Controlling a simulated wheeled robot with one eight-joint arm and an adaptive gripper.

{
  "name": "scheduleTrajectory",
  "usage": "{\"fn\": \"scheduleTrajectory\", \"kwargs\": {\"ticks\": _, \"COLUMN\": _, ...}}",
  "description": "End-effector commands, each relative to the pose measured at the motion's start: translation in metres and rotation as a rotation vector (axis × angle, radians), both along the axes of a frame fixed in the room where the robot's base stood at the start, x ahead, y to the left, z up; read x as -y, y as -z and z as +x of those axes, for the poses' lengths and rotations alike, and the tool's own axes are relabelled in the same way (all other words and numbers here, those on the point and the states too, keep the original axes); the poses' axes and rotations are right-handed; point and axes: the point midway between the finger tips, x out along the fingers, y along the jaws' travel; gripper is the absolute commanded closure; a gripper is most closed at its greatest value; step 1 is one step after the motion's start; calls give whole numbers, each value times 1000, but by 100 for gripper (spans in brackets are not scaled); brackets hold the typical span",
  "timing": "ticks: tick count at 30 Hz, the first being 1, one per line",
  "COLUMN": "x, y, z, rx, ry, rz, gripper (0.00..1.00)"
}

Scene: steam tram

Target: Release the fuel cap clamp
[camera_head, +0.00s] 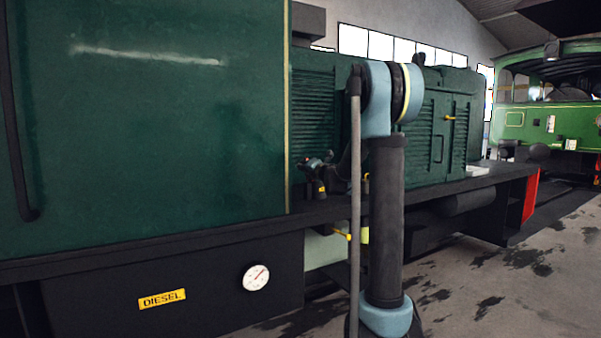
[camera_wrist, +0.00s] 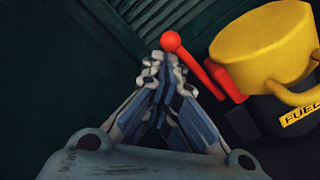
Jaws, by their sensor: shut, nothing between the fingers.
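In the wrist view, the fuel cap (camera_wrist: 262,45) is a thick yellow cap at the upper right, on a dark filler body with a yellow label (camera_wrist: 300,117) that reads FUEL. Beside its left edge is the clamp, with a red ball knob (camera_wrist: 171,41) and a red bar (camera_wrist: 223,80). My gripper (camera_wrist: 163,62) is shut and empty. Its fingertips appear just below the ball knob; I cannot tell whether they touch it. In the head view, small yellow and red parts near the filler (camera_head: 320,187) show on the running board, partly crowded by my arm.
A green locomotive body (camera_head: 150,110) fills the left, with a dark running board (camera_head: 220,232) below. A DIESEL plate (camera_head: 162,299) and a round gauge (camera_head: 256,277) are on its lower side. Louvred panels stand close behind the filler. Open floor (camera_head: 520,280) lies to the right.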

Motion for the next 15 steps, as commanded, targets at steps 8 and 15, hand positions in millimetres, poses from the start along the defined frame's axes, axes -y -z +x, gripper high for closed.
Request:
{"fn": "scheduleTrajectory", "kwargs": {"ticks": 8, "x": 7, "y": -3, "z": 4, "rx": 0, "ry": 0, "rz": 0, "gripper": 100}}
{"fn": "scheduleTrajectory", "kwargs": {"ticks": 15, "x": 9, "y": -4, "z": 5, "rx": 0, "ry": 0, "rz": 0, "gripper": 100}}
